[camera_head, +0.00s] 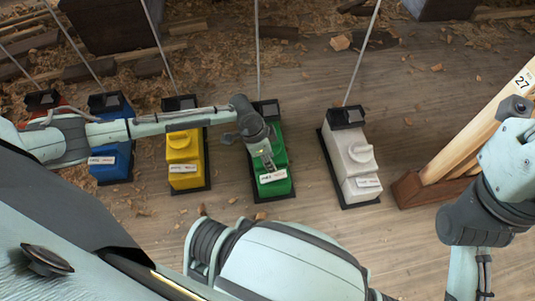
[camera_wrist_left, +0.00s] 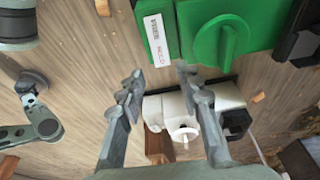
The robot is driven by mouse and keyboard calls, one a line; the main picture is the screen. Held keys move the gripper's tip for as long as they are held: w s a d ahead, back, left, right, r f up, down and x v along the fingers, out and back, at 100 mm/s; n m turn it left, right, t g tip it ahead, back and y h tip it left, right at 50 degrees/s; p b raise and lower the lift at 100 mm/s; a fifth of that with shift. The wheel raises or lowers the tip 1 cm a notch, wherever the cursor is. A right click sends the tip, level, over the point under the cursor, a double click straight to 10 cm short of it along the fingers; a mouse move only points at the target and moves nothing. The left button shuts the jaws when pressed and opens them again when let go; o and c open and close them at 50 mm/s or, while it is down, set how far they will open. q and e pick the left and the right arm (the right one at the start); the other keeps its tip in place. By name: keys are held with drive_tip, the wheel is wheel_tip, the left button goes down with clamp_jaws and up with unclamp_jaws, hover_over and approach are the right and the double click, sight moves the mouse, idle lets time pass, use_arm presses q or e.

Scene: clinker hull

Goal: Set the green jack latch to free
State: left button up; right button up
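The green jack (camera_head: 279,155) stands on a dark base on the floor, with a white label (camera_head: 272,177) at its near end. In the left wrist view its green body (camera_wrist_left: 262,20) shows at the top, with a round green latch knob (camera_wrist_left: 228,45) bearing a raised ridge. My right gripper is out of view.
A white jack (camera_head: 352,160) stands right of the green one, yellow (camera_head: 184,155) and blue (camera_head: 110,150) jacks left. Thin rods rise behind the jacks. A wooden frame marked 27 (camera_head: 485,125) is at the right. Wood chips litter the floor.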

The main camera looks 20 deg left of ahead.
use_arm(q)
drive_tip(key=v, duration=0.2)
drive_tip(key=shift+a+r, duration=0.1)
drive_tip(key=shift+r, duration=0.25)
